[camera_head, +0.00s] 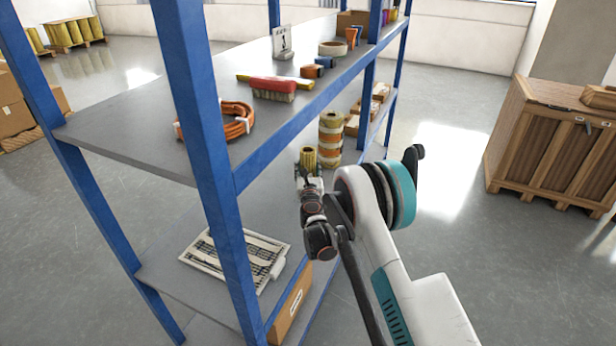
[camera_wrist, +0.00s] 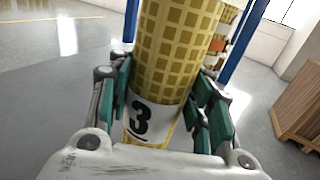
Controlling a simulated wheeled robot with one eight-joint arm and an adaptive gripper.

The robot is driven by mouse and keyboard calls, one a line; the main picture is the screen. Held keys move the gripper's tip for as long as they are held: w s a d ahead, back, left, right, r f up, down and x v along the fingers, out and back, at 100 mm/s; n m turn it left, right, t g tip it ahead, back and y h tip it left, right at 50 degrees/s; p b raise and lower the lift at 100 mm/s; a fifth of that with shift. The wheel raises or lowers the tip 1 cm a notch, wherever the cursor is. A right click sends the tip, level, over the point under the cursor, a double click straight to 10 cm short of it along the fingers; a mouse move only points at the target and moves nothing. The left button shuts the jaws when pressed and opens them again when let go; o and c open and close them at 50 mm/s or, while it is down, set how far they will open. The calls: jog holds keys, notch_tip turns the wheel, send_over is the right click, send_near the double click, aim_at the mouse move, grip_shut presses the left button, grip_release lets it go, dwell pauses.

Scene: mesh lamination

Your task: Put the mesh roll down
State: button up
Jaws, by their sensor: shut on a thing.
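The mesh roll (camera_wrist: 172,50) is yellow with a square grid and a white label with a black 3. My gripper (camera_wrist: 160,95) is shut on it, with green-padded fingers on both sides. In the head view the roll (camera_head: 308,158) shows small and roughly upright in my gripper (camera_head: 308,178), at the blue shelf rack's lower level. A banded yellow, orange and white roll (camera_head: 331,140) stands upright just behind it. I cannot tell whether the held roll touches the shelf, as its lower end is hidden.
The upper shelf (camera_head: 135,115) holds an orange cable coil (camera_head: 230,122), a red brush (camera_head: 272,87) and tape. A blue post (camera_head: 198,100) stands close left of my arm. A patterned panel (camera_head: 235,262) lies on the lower shelf. A wooden crate (camera_head: 545,140) stands right.

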jog(key=shift+f, duration=1.25)
jog(key=o, duration=1.1)
jog(key=shift+o, duration=0.2)
